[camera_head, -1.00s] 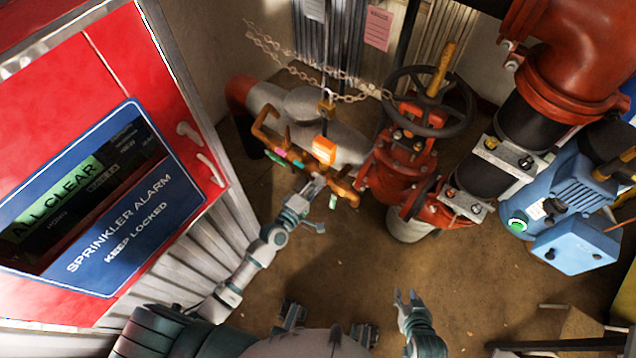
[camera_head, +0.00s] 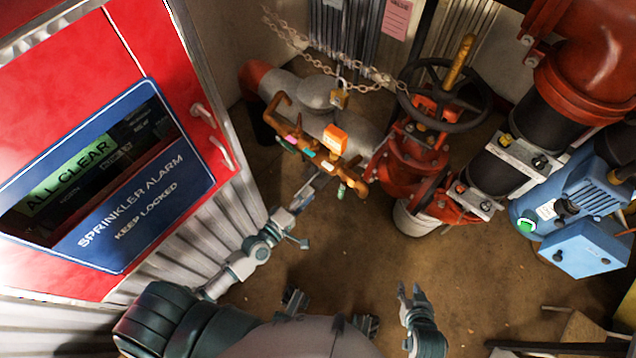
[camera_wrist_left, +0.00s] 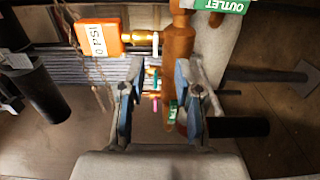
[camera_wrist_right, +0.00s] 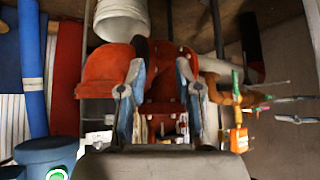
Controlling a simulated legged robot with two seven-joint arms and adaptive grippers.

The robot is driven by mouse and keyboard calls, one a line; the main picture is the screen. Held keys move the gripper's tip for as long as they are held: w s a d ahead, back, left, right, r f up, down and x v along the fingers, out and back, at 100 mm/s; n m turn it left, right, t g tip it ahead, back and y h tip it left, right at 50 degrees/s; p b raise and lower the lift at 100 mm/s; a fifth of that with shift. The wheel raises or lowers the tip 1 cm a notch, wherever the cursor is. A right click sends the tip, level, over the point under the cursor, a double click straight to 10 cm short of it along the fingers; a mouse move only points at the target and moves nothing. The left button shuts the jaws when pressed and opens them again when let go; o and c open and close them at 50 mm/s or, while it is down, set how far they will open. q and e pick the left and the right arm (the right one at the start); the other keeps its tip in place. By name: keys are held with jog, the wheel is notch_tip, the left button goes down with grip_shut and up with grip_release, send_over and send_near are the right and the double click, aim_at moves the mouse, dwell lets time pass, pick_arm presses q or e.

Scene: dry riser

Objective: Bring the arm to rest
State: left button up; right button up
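My left arm reaches in from the left, and its gripper (camera_head: 318,184) is below the brass pipe assembly (camera_head: 309,152) with its orange gauge box (camera_head: 335,139). In the left wrist view the two fingers of this gripper (camera_wrist_left: 160,75) stand apart with nothing held. The brass pipe (camera_wrist_left: 178,45) and orange box (camera_wrist_left: 100,37) show beyond the fingertips. My right gripper (camera_head: 410,291) is at the lower middle, over bare floor, its fingers apart. In the right wrist view this gripper (camera_wrist_right: 160,75) is open and empty, with red valve parts beyond it.
A red cabinet (camera_head: 140,45) with a blue sprinkler alarm sign stands at left. A red valve with a black handwheel (camera_head: 445,96) is at the back, with a white bucket (camera_head: 412,222) below. A blue pump (camera_head: 565,205) is at right. Brown floor (camera_head: 350,260) lies open between.

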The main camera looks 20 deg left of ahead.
pick_arm(q)
jog(key=shift+v, duration=1)
